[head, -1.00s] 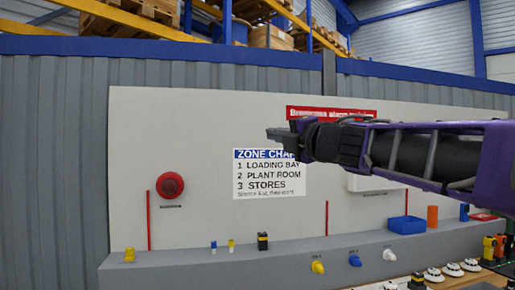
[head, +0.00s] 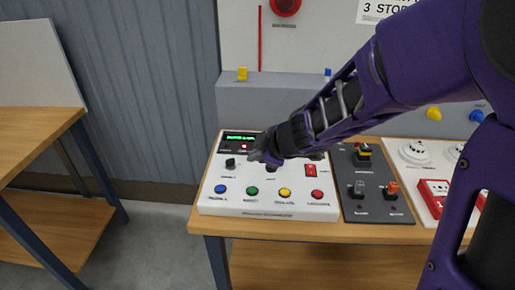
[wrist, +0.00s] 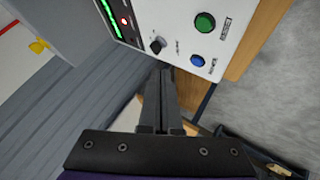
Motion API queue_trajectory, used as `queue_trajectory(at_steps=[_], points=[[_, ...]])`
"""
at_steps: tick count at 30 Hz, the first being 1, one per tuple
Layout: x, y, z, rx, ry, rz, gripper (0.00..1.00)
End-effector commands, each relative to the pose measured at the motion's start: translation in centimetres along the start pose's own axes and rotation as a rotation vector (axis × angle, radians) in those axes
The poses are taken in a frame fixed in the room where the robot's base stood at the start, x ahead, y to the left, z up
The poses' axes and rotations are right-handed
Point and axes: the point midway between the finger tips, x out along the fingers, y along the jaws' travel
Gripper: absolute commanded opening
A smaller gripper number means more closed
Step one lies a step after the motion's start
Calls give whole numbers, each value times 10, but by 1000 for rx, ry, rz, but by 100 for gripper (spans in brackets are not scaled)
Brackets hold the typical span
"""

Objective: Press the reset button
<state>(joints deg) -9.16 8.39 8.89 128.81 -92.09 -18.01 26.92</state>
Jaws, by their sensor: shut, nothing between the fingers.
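A white control panel (head: 240,206) lies on the wooden table, with a row of blue (head: 220,188), green (head: 252,190), yellow (head: 285,192) and red (head: 317,194) round buttons along its front. The blue (wrist: 197,60) and green (wrist: 205,22) buttons also show in the wrist view. My gripper (head: 254,156) is shut and empty, over the back part of the panel near the black knob (head: 230,162). In the wrist view its fingertips (wrist: 166,72) appear beside the panel's edge, apart from the buttons.
A dark switch plate (head: 370,205) and a white board with detectors (head: 415,152) stand to the right. Another wooden table (head: 40,130) is at the left, with open floor between.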

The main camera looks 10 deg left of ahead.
Motion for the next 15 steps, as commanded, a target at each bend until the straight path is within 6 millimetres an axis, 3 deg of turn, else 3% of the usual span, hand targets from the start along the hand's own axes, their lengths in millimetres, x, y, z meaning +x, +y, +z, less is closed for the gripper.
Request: queue_trajectory(at_steps=[15], points=[[8, -6, 5, 1, 1, -2, 0]])
